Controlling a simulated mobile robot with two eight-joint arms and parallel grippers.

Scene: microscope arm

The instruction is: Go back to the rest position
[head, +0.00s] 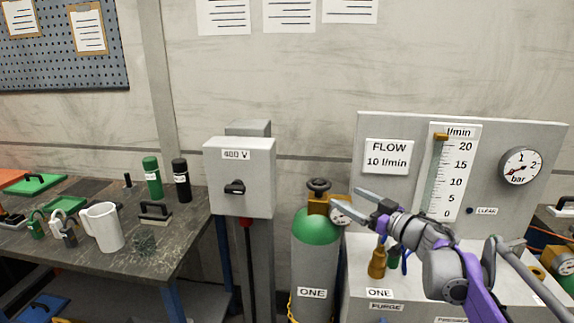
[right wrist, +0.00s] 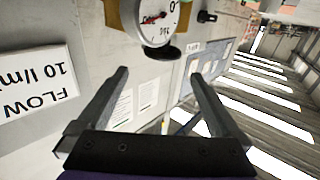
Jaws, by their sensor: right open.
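My right gripper (head: 364,203) reaches in from the lower right of the head view, beside the valve of a green-topped gas cylinder (head: 316,262) labelled ONE. Its fingers are apart and hold nothing. In the right wrist view the same gripper (right wrist: 158,85) shows two spread fingers with empty space between them. The panel's FLOW label (right wrist: 38,85) and a round gauge (right wrist: 152,18) show past the fingers there. My left gripper is not in the head view.
A workbench (head: 165,235) at left bears a white jug (head: 102,228), padlocks and bottles. A grey 400 V switch box (head: 240,165) stands between bench and cylinder. The flow panel (head: 400,130) stands behind my right arm. A bench with small fittings (head: 377,262) lies below it.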

